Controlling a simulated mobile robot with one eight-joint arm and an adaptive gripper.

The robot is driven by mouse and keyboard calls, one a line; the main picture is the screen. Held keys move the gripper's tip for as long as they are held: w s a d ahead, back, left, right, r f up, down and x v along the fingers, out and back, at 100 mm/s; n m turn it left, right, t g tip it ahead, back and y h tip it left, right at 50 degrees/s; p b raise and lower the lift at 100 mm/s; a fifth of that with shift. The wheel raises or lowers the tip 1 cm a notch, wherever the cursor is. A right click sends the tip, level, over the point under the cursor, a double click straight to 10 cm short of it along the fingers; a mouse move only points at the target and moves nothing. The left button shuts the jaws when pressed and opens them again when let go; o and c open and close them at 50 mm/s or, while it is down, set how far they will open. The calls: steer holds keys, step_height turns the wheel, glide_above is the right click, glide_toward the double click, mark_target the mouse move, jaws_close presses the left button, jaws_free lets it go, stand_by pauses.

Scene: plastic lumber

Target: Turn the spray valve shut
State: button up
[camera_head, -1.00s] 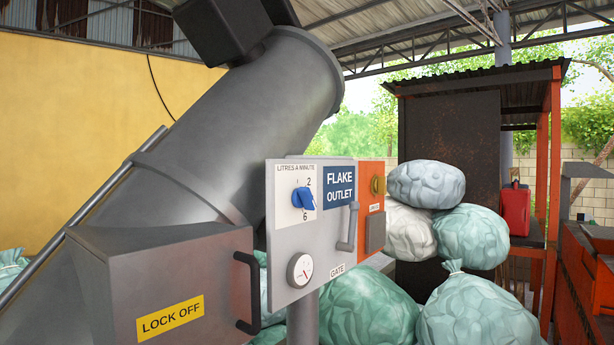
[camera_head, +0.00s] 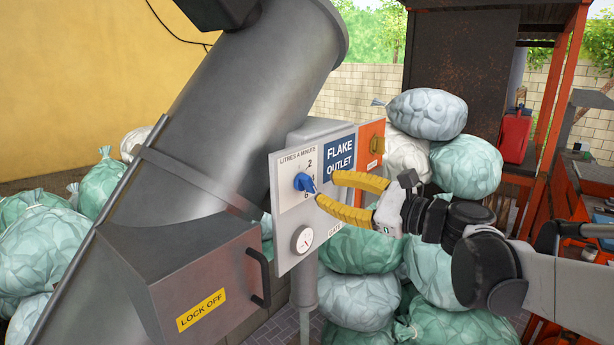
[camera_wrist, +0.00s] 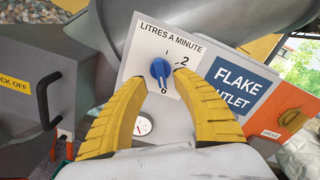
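The spray valve is a blue knob (camera_head: 304,182) on a white plate marked "LITRES A MINUTE", on the left of the grey panel (camera_head: 285,225). In the wrist view the blue knob (camera_wrist: 160,70) sits near the middle top, with its pointer toward the 6 below it. My gripper (camera_head: 327,190) has yellow fingers and is open and empty, just right of the knob in the head view. In the wrist view my gripper (camera_wrist: 158,82) has one finger on each side of the knob's line. Whether a fingertip touches the knob or panel I cannot tell.
A round gauge (camera_head: 303,239) is below the knob. The "FLAKE OUTLET" sign (camera_head: 340,156) and an orange plate (camera_head: 371,145) are to its right. My fingers cover the gate handle's area. The "LOCK OFF" box (camera_head: 205,285) with a black handle stands left. Bulging sacks (camera_head: 360,300) crowd behind.

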mark_target(312, 184)
steer(key=p+x, duration=0.1)
steer(key=x, duration=0.5)
jaws_close()
